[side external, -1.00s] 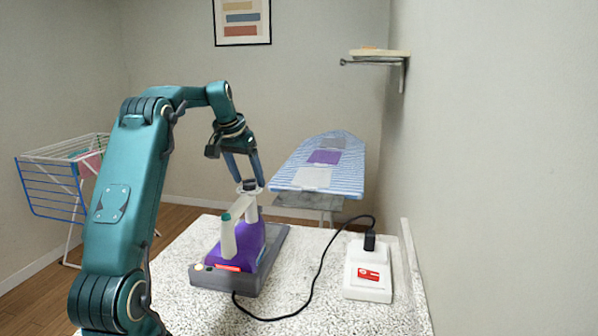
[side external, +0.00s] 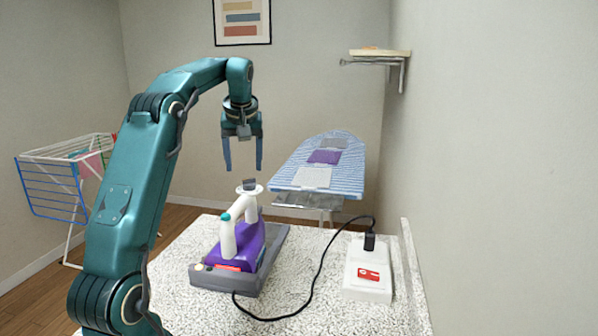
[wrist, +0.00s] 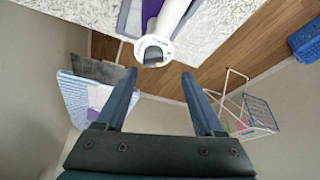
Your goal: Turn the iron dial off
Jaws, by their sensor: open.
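The iron (side external: 235,243) is purple and white and rests on a grey stand (side external: 275,243) on the speckled counter. The dial (side external: 249,186), a white disc with a grey knob, sits on top at the far end of the iron's white handle. In the wrist view the dial (wrist: 154,52) shows beyond and between the fingertips, with its grey knob facing the camera. My gripper (side external: 242,168) is open and empty, pointing down above the dial with a gap between them. Its two fingers also show in the wrist view (wrist: 160,74).
A black cord (side external: 312,290) runs from the iron to a plug in a white power box (side external: 368,272) at right. An ironing board (side external: 330,170) with folded cloths stands behind the counter. A drying rack (side external: 65,180) stands at left. The air above the iron is clear.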

